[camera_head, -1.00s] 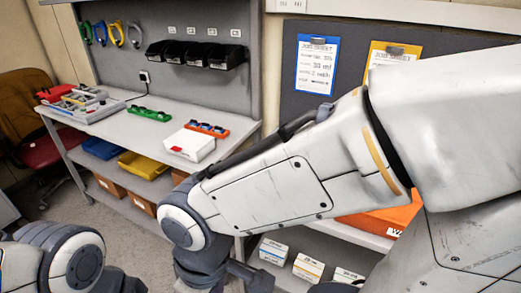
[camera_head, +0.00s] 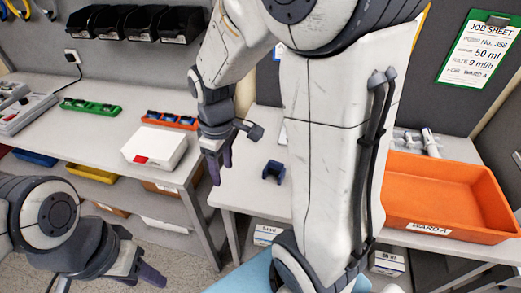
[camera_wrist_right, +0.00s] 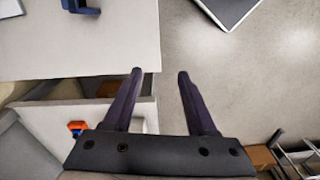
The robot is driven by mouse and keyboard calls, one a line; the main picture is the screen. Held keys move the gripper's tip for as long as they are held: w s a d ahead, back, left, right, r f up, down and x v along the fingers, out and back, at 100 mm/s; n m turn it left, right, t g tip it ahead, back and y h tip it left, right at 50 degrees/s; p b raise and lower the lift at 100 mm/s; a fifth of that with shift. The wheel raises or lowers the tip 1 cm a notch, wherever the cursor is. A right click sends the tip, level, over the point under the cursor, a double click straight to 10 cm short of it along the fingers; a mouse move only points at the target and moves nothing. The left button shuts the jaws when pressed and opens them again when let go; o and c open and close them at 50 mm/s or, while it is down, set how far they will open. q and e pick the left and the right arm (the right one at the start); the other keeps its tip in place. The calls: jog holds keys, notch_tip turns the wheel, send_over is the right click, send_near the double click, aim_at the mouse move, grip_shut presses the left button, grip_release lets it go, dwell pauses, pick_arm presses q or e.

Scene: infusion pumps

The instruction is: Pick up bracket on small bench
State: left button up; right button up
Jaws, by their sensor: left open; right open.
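A small dark blue bracket (camera_head: 273,171) stands on the white top of the small bench (camera_head: 240,190), left of my big arm link in the head view. It also shows, cut off, at the top left of the right wrist view (camera_wrist_right: 82,5). My right gripper (camera_head: 220,165) hangs pointing down to the left of the bracket, apart from it, near the gap between the benches. In the right wrist view its fingers (camera_wrist_right: 160,76) are apart with nothing between them. My left gripper (camera_head: 142,262) is low at the left, open and away from the bracket.
An orange tray (camera_head: 440,192) labelled WARD A sits on the right of the bench. On the left bench lie a white box (camera_head: 153,148), a green strip (camera_head: 90,107) and an orange strip (camera_head: 170,120). Bench top around the bracket is clear.

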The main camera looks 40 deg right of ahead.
jog(key=w+d+p, duration=0.1)
jog(key=w+d, duration=0.1)
jog(key=d, duration=0.8)
send_over(276, 162)
jog(key=shift+s+a+f+p, duration=0.1)
jog(key=shift+a+f+p, duration=0.1)
jog(key=shift+f, duration=0.4)
jog(key=shift+a+f+p, duration=0.1)
jog(key=shift+f+p, duration=0.05)
jog(key=shift+f, duration=0.45)
jog(key=f, duration=0.4)
jog(key=shift+s+d+f, duration=0.1)
jog(key=shift+d+f, duration=0.1)
jog(key=shift+f, duration=0.1)
jog(key=shift+d+f+p, duration=0.1)
jog(key=shift+f+p, duration=0.65)
jog(key=shift+f, duration=2.2)
pick_arm(q)
notch_tip(276, 162, up, 4)
jog(key=shift+s+f, duration=0.1)
pick_arm(e)
grip_shut()
